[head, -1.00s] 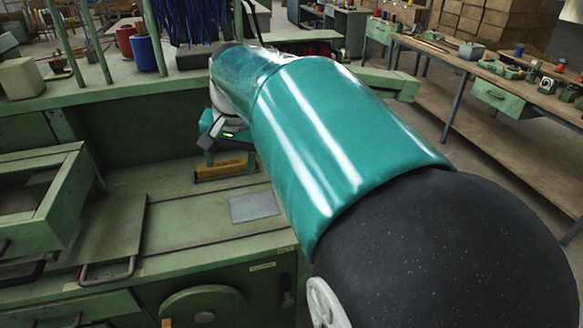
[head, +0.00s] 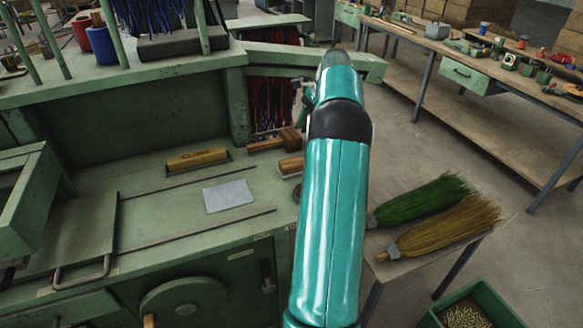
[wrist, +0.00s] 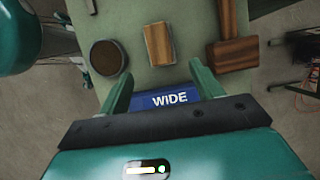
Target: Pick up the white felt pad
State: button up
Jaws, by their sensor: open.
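A flat, pale grey-white square pad (head: 227,196) lies on the green bench top in the head view, between two dark grooves. It does not show in the wrist view.
A yellow wooden block (head: 198,160) lies behind the pad. A wooden mallet (wrist: 234,50), a wooden-backed block (wrist: 159,45) and a round brown piece (wrist: 107,57) lie near my gripper. Green and straw-coloured brooms (head: 440,235) lie at right. A drawer unit (head: 22,200) stands left.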

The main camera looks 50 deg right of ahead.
aim_at(292, 161)
jog(key=x, duration=1.3)
jog(key=shift+a, duration=0.2)
jog(key=c, duration=0.7)
jog(key=shift+c, duration=0.4)
jog(key=shift+r, duration=0.1)
jog(key=shift+r, duration=0.55)
notch_tip(292, 161, up, 2)
jog(key=shift+a+r, duration=0.1)
jog(key=shift+r, duration=0.1)
jog(key=s+a+r, duration=0.9)
jog(key=a, duration=0.1)
jog(key=shift+s+r, duration=0.15)
jog(key=shift+r, duration=0.05)
jog(key=shift+a, duration=0.1)
